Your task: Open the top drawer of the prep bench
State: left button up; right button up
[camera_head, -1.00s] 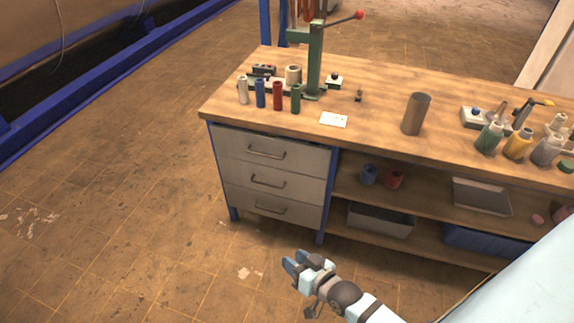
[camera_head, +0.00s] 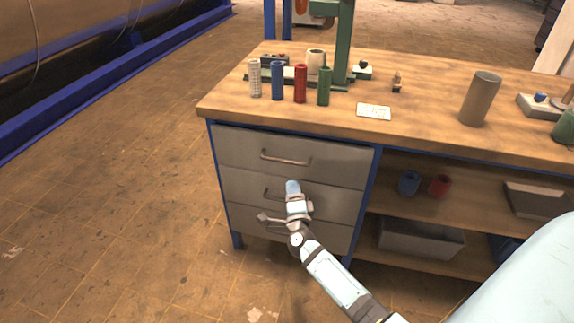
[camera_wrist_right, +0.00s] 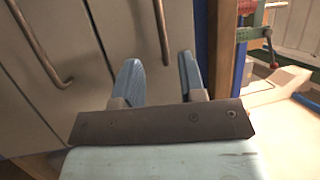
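The prep bench (camera_head: 240,108) has three grey drawers at its left end, all shut. The top drawer (camera_head: 235,146) has a bar handle (camera_head: 286,158); this handle also shows in the right wrist view (camera_wrist_right: 161,32). My right gripper (camera_head: 293,188) is in front of the drawers, just below the top handle in the head view, and covers part of the middle drawer's handle. In the right wrist view its blue fingers (camera_wrist_right: 160,78) are apart and empty, with the top handle lying beyond the gap between them. My left gripper is not in view.
On the bench top stand several coloured cylinders (camera_head: 300,84), a green press (camera_head: 345,45), a white card (camera_head: 374,112) and a grey cylinder (camera_head: 480,98). Open shelves right of the drawers hold a grey bin (camera_head: 420,240). The floor left of the bench is clear.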

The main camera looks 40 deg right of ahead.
aim_at(287, 162)
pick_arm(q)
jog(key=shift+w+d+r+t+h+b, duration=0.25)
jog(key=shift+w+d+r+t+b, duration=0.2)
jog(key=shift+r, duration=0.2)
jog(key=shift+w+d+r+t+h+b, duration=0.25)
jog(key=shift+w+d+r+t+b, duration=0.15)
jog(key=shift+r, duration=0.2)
pick_arm(e)
jog(key=shift+x, duration=5.8)
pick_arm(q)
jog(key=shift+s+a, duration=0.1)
pick_arm(e)
jog(key=shift+a, duration=0.1)
jog(key=shift+c, duration=0.4)
grip_shut()
